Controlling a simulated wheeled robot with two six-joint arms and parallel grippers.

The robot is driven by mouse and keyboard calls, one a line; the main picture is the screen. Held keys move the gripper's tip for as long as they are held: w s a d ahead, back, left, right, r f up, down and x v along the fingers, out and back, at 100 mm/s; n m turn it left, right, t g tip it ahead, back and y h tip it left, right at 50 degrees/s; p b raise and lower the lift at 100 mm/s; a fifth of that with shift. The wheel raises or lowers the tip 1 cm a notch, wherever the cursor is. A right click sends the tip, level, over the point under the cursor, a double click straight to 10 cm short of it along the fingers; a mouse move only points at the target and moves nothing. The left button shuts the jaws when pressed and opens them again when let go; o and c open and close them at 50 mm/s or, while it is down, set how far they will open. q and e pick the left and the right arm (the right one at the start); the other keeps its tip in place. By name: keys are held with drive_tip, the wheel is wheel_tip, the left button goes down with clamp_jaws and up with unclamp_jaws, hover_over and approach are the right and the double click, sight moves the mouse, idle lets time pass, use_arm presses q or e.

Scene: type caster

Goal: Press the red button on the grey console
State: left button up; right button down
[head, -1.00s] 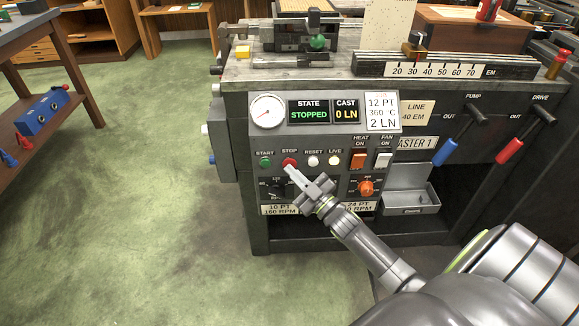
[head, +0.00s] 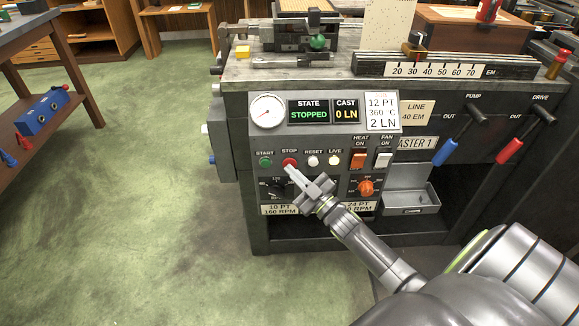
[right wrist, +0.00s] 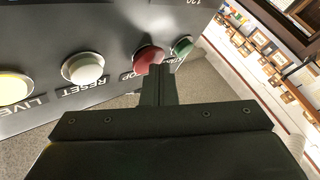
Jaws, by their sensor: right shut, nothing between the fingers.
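The grey console (head: 335,135) stands in the middle of the head view. Its red button (head: 289,161), under the label STOP, sits between the green START button (head: 265,161) and the white RESET button (head: 313,161). The red button (right wrist: 149,58) also shows in the right wrist view, partly covered by my fingertips. My right gripper (head: 290,172) is shut and empty, its tips at the lower edge of the red button. In the right wrist view the tips (right wrist: 159,72) overlap the button; I cannot tell whether they touch it. The state display (head: 309,111) reads STOPPED. My left gripper is out of view.
A pale button (head: 334,161), an orange rocker switch (head: 359,160), a white rocker switch (head: 383,160) and an orange knob (head: 366,188) are close by on the panel. Blue (head: 446,152) and red (head: 510,151) lever handles stick out at right. The green floor at left is open.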

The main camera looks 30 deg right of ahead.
drive_tip(key=shift+w+d, duration=0.25)
drive_tip(key=shift+w, duration=0.1)
drive_tip(key=shift+r, duration=0.1)
drive_tip(key=shift+s, duration=0.1)
drive_tip(key=shift+s+a, duration=0.2)
idle(0.3)
drive_tip(key=s+a+p, duration=0.3)
drive_tip(key=s, duration=0.2)
idle(0.4)
drive_tip(key=shift+s+a, duration=0.1)
idle(0.4)
